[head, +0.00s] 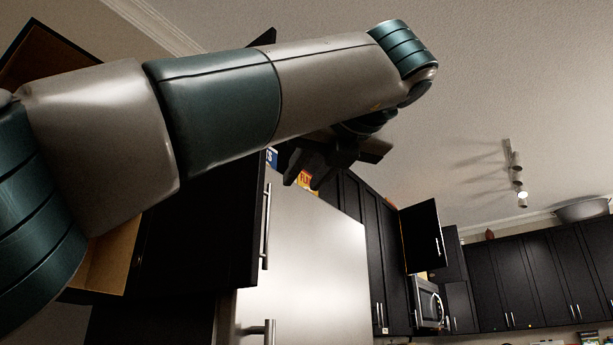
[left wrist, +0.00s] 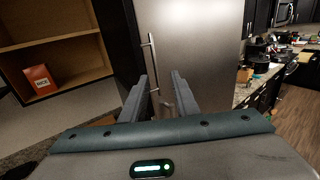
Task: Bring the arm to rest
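My left arm crosses the head view from the left, raised high in front of dark cabinets and the steel fridge (head: 310,260). My left gripper (head: 305,182) hangs below its wrist, near the top of the fridge. In the left wrist view, the two fingers of the left gripper (left wrist: 160,76) stand apart with nothing between them, and the fridge (left wrist: 195,45) is behind them. My right gripper is in neither view.
An open wooden cabinet (left wrist: 70,22) holds a red box (left wrist: 40,78). A cluttered counter (left wrist: 245,92) is right of the fridge. In the head view, a cabinet door (head: 420,235) stands open above the microwave (head: 428,303). A metal pot (head: 582,210) sits atop far cabinets.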

